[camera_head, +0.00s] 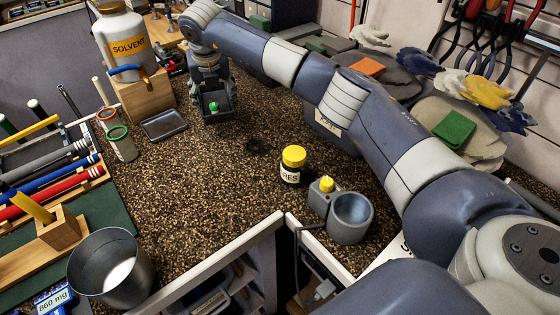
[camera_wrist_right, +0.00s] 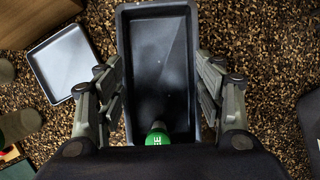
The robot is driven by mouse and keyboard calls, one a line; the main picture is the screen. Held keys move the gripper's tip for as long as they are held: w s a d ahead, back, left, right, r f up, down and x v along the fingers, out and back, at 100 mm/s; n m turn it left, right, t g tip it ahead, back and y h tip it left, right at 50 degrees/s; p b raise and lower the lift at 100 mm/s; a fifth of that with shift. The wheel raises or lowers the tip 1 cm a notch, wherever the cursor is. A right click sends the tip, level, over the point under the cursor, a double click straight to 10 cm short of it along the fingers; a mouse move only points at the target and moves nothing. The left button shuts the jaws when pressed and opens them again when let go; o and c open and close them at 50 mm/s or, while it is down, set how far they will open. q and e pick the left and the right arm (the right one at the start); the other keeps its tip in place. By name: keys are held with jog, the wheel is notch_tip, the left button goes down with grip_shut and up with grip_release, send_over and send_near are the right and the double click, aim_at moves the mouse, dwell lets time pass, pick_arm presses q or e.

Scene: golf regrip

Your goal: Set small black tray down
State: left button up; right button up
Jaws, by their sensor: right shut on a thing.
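The small black tray (camera_wrist_right: 160,35) is a long, dark, open box between the fingers of my right gripper (camera_wrist_right: 160,85) in the wrist view. The fingers are shut on its two long sides. In the head view the right gripper (camera_head: 214,98) points down over the speckled bench, with the tray's dark rim (camera_head: 219,121) below it. A green-topped item (camera_wrist_right: 157,136) shows at the tray's near end, partly hidden. I cannot tell whether the tray touches the bench. My left gripper is out of view.
A flat dark tray (camera_head: 164,124) lies on the bench to the left, near green- and orange-rimmed jars (camera_head: 120,142) and a solvent jug (camera_head: 126,50) on a wooden block. A yellow-capped jar (camera_head: 293,165) stands to the right. The bench middle (camera_head: 200,190) is clear.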

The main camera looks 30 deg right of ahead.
jog(key=shift+f, duration=0.3)
jog(key=shift+s+d, duration=0.1)
jog(key=s+d+p, duration=0.1)
jog(key=s+d, duration=0.1)
jog(key=s, duration=0.2)
jog(key=s+d+p, duration=0.2)
jog(key=s, duration=0.3)
jog(key=s+d+f+p, duration=0.1)
jog(key=s+d+p, duration=0.1)
jog(key=s, duration=0.3)
jog(key=shift+d+f, duration=0.1)
jog(key=shift+d, duration=0.15)
jog(key=shift+s+f, duration=0.1)
jog(key=shift+s, duration=0.1)
notch_tip(320, 180, down, 3)
jog(key=shift+p, duration=0.85)
jog(key=shift+f, duration=0.3)
jog(key=o, duration=1.1)
